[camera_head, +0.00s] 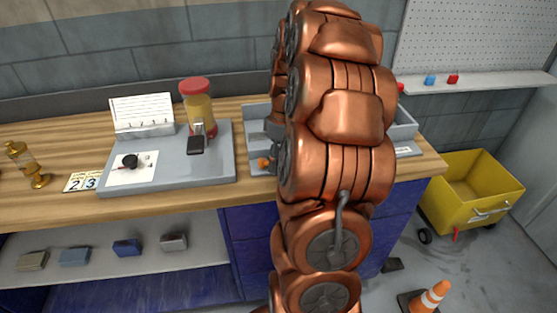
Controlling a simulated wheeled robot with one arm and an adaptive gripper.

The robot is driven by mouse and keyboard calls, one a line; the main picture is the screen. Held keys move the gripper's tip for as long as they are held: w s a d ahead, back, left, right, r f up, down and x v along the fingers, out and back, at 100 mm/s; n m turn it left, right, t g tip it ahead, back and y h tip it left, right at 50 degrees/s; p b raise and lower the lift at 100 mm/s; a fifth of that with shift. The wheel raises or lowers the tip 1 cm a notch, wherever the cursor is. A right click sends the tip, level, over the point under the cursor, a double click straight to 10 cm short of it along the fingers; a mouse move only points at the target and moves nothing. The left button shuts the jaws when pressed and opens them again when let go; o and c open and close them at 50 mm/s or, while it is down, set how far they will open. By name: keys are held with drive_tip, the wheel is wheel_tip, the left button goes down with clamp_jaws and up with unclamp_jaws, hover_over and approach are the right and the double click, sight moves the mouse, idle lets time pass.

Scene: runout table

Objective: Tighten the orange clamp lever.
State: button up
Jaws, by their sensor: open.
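A small orange part (263,163), perhaps the clamp lever, shows at the left edge of my copper arm, on the grey tray-like fixture (258,112) on the wooden bench. Only a bit of it is visible, so its angle cannot be told. My arm stands in front of most of the fixture and hides its middle. My gripper is not visible; the arm's own links cover the place where its end may be.
Left of the fixture, a grey plate (218,165) carries a red-lidded jar (199,105), a white chart block (142,113) and a dial. A brass object (25,162) stands far left. A yellow cart (465,198) and an orange cone (431,298) stand on the floor at right.

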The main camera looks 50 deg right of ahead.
clamp_jaws()
idle(0.6)
